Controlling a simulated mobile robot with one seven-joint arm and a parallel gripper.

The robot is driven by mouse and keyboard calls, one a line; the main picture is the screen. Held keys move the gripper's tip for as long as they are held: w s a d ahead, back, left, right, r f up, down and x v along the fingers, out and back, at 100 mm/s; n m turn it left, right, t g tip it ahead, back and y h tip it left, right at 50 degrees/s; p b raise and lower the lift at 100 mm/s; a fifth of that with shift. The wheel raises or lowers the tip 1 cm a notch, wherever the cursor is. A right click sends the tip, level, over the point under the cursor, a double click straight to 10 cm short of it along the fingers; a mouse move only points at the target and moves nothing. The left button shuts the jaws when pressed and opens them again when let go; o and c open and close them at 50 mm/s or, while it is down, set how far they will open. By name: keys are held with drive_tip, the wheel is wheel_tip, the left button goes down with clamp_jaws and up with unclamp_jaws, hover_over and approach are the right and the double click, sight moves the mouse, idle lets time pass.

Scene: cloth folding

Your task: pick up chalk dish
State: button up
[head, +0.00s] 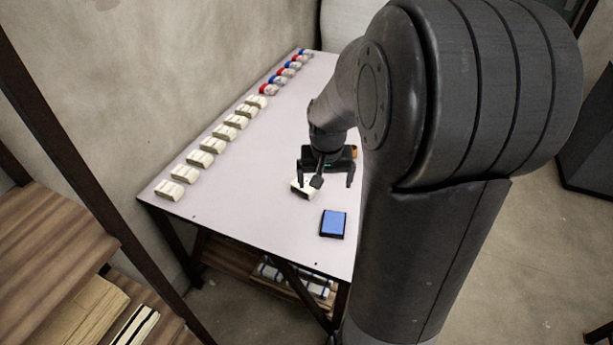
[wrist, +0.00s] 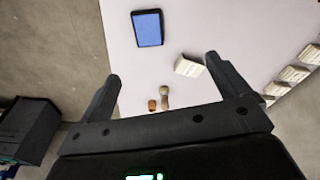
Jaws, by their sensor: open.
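Nothing in view is clearly a chalk dish. The nearest fit is a flat blue rectangle with a dark rim (head: 334,222) on the table, also in the wrist view (wrist: 148,28); I cannot tell if it is a dish. My gripper (head: 326,181) is open and empty above the table, behind the blue piece in the head view. In the wrist view my gripper (wrist: 163,70) has its fingers spread wide, with the blue piece beyond the tips. Two small brown and tan objects (wrist: 165,97) show between the fingers, apart from them; their kind is unclear.
A single cream folded block (head: 301,190) lies near my gripper. A row of cream blocks (head: 199,159) and red, blue and grey pieces (head: 270,89) lines the table's wall side. The white table (head: 240,200) is clear between. A wooden shelf (head: 50,250) stands front left.

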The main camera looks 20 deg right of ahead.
drive_tip(key=m+g, duration=0.2)
hover_over(334, 222)
wheel_tip(334, 222, down, 12)
drive_tip(key=r, duration=0.1)
drive_tip(key=shift+y, duration=0.4)
drive_tip(key=f, duration=0.6)
drive_tip(key=shift+s+d+f, duration=0.1)
drive_tip(key=shift+d, duration=0.2)
drive_tip(key=shift+w+a+f, duration=0.1)
drive_tip(key=shift+a+f, duration=0.05)
drive_tip(key=shift+f, duration=1.2)
drive_tip(key=shift+w+a+f, duration=0.1)
drive_tip(key=shift+a+f, duration=0.05)
drive_tip(key=shift+f, duration=1.15)
drive_tip(key=shift+c, duration=0.4)
drive_tip(key=c, duration=1.1)
drive_tip(key=shift+r, duration=0.1)
drive_tip(key=shift+c, duration=0.2)
